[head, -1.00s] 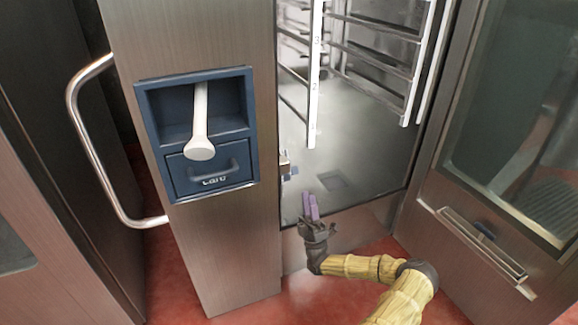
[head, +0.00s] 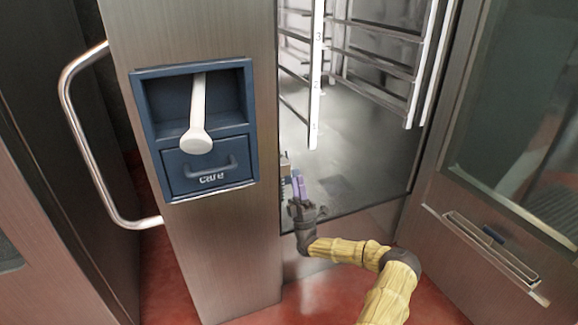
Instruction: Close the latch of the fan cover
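My gripper (head: 299,187), with two purple fingers, is at the front left edge of the open oven chamber, beside the steel front panel. Its fingers point up and into the chamber and look close together. I cannot tell whether they are apart or shut. A small metal and blue fitting (head: 285,165) sits on the chamber's left edge, just above and left of the fingertips, partly hidden by them. I cannot tell whether it is the latch, or whether the fingers touch it. The fan cover cannot be made out; the front panel hides the chamber's left side.
Wire racks (head: 317,75) hang inside the chamber above its bare floor (head: 360,150). The steel front panel (head: 225,250) bears a blue recess with a white handle (head: 197,130) and a drawer (head: 208,170). The glass door (head: 530,130) stands open at right.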

